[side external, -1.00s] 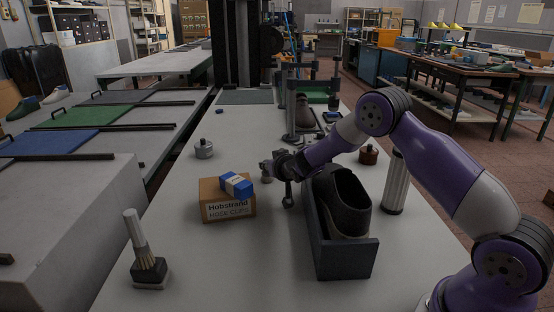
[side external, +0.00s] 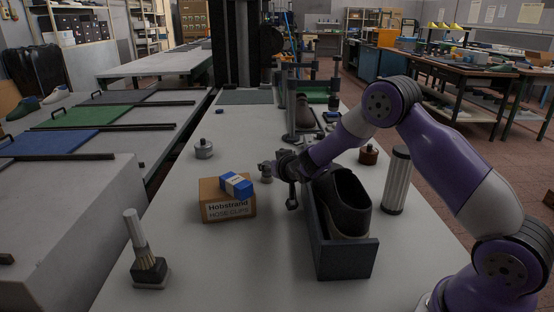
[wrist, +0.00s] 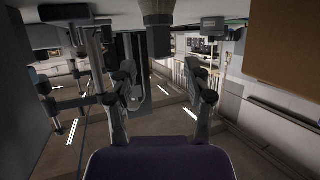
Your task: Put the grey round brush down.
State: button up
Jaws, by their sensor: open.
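A small grey round piece (side external: 265,172), which I take to be the grey round brush, stands on the pale bench just behind the cardboard box in the side external view. My gripper (side external: 277,164) points left towards it, low over the bench, with its jaws apart. In the wrist view, which looks upside down, the two fingers of my gripper (wrist: 162,85) are spread with nothing between their tips. A dark round cylinder (wrist: 157,18) at the top edge there appears to be the same piece, beyond the fingers. Its bristles cannot be made out.
A cardboard box (side external: 228,209) with a small blue box (side external: 236,185) on it stands close left. A dark tray (side external: 346,262) holding a dark shoe shape (side external: 342,205) lies under my arm. A white cylinder (side external: 397,180) stands right. The front-left bench holds a brush in a pot (side external: 149,269).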

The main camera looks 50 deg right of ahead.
jog(key=shift+s+a+r, duration=0.25)
jog(key=shift+s+r, duration=0.3)
jog(key=shift+s, duration=0.1)
jog(key=shift+s+a+r, duration=0.25)
jog(key=shift+s+r, duration=0.3)
jog(key=shift+s, duration=0.05)
jog(key=s+a+r+g, duration=0.1)
jog(key=s+a+r, duration=0.25)
jog(key=r, duration=0.55)
jog(key=s+a+r+n+g+y, duration=0.1)
jog(key=s+a+g+y, duration=0.1)
jog(key=s, duration=0.6)
jog(key=s+a+r+n+g+y, duration=0.2)
jog(key=s+a, duration=0.3)
jog(key=s, duration=0.4)
jog(key=shift+s, duration=0.2)
jog(key=shift+o, duration=0.5)
jog(key=s+a+f+n+g+y, duration=0.1)
jog(key=s+a+g, duration=0.1)
jog(key=s, duration=0.6)
jog(key=shift+f+n, duration=0.3)
